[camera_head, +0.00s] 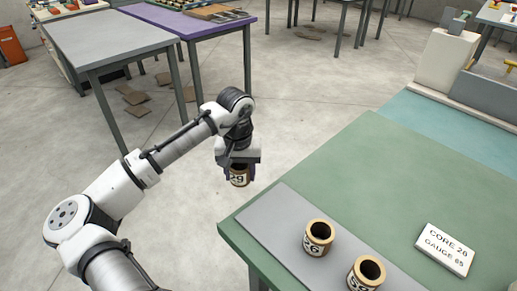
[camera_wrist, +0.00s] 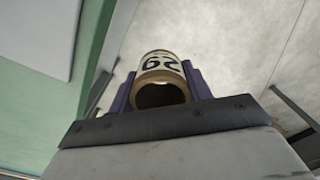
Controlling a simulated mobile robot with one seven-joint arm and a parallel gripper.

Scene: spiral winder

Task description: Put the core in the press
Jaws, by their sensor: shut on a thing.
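My gripper (camera_head: 239,170) is shut on a short brown tube-shaped core (camera_head: 239,180) with a pale number label that looks like 29. It holds the core in the air, left of the green table and above the floor. In the wrist view, the held core (camera_wrist: 160,66) sits between the purple finger pads, its open end toward the camera and its label upside down. Two similar cores stand upright on the grey mat: one (camera_head: 318,238) with a number ending in 6, and one (camera_head: 366,274) near the bottom edge, its label partly cut off. I cannot identify a press for certain.
The green table (camera_head: 400,170) bears a grey mat (camera_head: 275,218) and a white card (camera_head: 446,249) reading CORE and GAUGE with small numbers. A beige and grey machine (camera_head: 448,58) stands at upper right beyond a teal surface. Grey and purple tables stand behind. Open floor lies between.

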